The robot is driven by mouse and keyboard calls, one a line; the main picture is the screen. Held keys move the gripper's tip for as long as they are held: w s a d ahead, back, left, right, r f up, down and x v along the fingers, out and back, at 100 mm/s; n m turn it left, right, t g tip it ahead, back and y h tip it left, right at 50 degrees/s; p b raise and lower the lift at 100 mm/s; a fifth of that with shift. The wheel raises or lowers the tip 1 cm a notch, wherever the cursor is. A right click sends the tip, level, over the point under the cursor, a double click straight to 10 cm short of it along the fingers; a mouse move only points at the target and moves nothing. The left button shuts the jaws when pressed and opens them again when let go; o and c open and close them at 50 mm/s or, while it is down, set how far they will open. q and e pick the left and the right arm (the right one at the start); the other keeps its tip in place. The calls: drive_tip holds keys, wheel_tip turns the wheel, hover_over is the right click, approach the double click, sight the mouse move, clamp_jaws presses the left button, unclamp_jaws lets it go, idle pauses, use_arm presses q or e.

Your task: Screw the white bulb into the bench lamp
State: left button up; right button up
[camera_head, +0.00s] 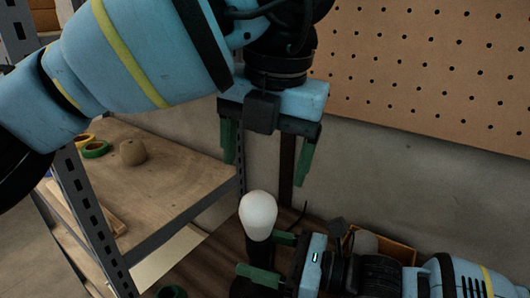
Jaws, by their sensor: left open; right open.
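The white bulb (258,211) stands upright on top of a black cylindrical holder (259,246), which looks like the bench lamp's socket. I cannot tell how firmly the bulb is seated. My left gripper (267,155) is open and empty, pointing down above the bulb, with clear space between its green fingers and the glass. My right gripper (262,256) is open and comes in low from the right. Its green fingers lie on the far and near sides of the black holder, below the bulb. Contact with the holder cannot be told, and the lamp's lower part is hidden.
A grey metal shelf (200,200) on the left carries tape rolls (95,149) and a brown round object (132,152). A brown box (378,246) stands behind my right gripper. A pegboard (430,70) covers the back wall. A dark wooden surface (205,262) lies below.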

use_arm(q)
drive_tip(key=shift+w+f+b, duration=0.2)
drive_tip(key=shift+f+b, duration=0.4)
drive_tip(key=shift+f, duration=0.75)
use_arm(e)
drive_tip(key=v, duration=0.7)
drive_tip(key=shift+d, duration=0.1)
